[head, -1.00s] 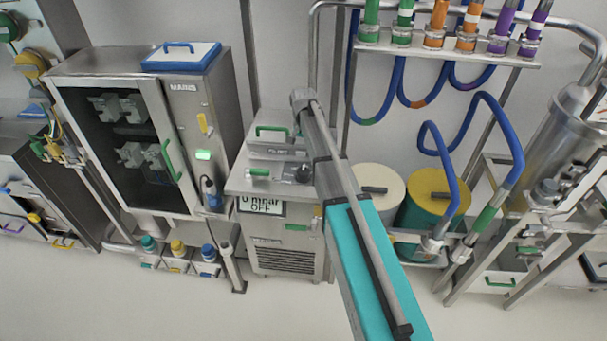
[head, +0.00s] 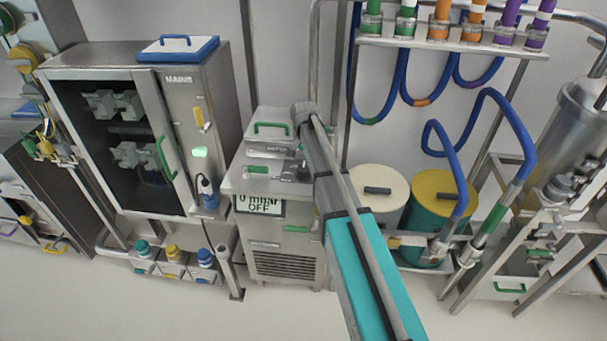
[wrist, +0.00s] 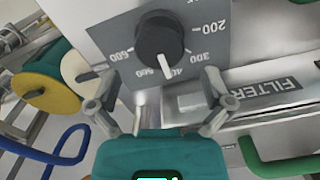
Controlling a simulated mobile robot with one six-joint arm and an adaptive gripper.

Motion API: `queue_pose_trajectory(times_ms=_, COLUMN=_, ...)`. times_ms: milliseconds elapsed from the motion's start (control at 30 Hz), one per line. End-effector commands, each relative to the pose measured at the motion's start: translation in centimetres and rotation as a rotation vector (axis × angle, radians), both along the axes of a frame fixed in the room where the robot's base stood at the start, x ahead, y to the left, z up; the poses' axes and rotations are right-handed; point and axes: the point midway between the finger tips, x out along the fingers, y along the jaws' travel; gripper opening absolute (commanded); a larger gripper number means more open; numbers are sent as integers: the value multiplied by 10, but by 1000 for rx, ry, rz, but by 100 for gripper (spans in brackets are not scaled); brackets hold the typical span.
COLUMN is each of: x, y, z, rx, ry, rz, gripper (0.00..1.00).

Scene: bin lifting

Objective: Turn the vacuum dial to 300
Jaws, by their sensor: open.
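The vacuum dial (wrist: 160,38) is a round black knob with a white pointer on a grey scale plate, seen upside down in the wrist view. The pointer is at about the 400 mark, on the side toward 500. The 300 mark (wrist: 200,57) lies to the right of it. My gripper (wrist: 158,80) is open, one finger on each side and just short of the knob, with nothing between the fingers. The pump display (head: 262,205) reads 0 mbar, OFF. In the head view my arm hides part of the pump top and the gripper.
A grey FILTER panel (wrist: 265,92) and a green handle (wrist: 275,160) lie close to the right in the wrist view. A glass-door cabinet (head: 125,130) stands left of the pump. Cream (head: 376,205) and yellow-topped (head: 440,195) drums and blue hoses stand right.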

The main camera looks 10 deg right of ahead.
Motion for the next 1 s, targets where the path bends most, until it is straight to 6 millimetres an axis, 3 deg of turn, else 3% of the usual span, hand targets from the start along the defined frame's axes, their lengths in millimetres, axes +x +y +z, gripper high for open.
queue_pose_trajectory(times_ms=500, x=0, y=0, z=-40, rx=0, ry=0, rz=0, gripper=100)
queue_pose_trajectory(times_ms=1000, x=0, y=-1, z=-46, rx=0, ry=0, rz=-1, gripper=100)
